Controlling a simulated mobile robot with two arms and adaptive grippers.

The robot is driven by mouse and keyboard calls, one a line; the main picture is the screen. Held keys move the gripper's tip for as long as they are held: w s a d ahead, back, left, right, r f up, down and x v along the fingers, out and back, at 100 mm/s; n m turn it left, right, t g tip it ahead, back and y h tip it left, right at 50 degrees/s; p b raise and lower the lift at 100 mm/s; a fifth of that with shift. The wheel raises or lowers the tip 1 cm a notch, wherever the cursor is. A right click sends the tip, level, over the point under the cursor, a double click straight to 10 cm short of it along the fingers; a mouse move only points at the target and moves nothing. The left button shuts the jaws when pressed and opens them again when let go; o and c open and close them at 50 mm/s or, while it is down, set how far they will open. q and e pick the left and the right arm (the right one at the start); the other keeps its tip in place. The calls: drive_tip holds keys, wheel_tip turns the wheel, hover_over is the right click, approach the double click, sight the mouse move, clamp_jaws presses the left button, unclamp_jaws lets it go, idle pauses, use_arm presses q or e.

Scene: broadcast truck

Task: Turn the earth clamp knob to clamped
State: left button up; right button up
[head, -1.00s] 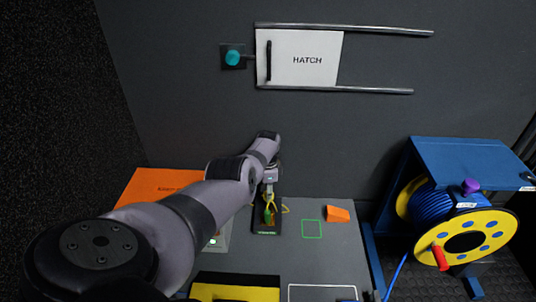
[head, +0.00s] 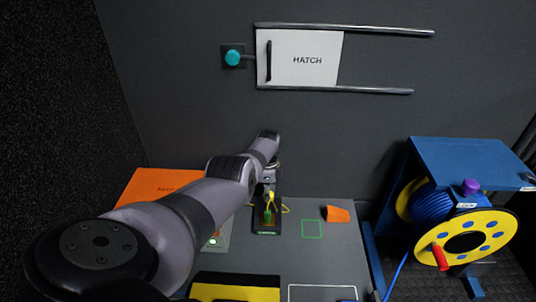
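The earth clamp knob appears as a small green piece (head: 268,216) on a dark base plate (head: 267,231) with a green label at its front edge. A yellow-green cable loops beside it. My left arm reaches in from the left, and my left gripper (head: 269,192) points down right over the knob. The fingers are small and partly hidden by the arm, so I cannot tell whether they touch the knob or how far they are open. The knob's setting is too small to read. My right gripper is not in the head view.
The grey bench has a green outlined square (head: 312,229), an orange block (head: 338,214), an orange panel (head: 160,183) and a black-yellow item (head: 235,288).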

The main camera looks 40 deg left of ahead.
use_arm(q)
drive_tip(key=o, duration=0.9)
drive_tip(key=shift+w+d, duration=0.1)
drive_tip(key=shift+o, duration=1.3)
drive_tip(key=shift+r, duration=0.2)
drive_tip(key=shift+a+r, duration=0.2)
drive_tip(key=shift+r, duration=0.3)
wheel_tip(320, 180, up, 11)
drive_tip(key=shift+d+f, duration=0.15)
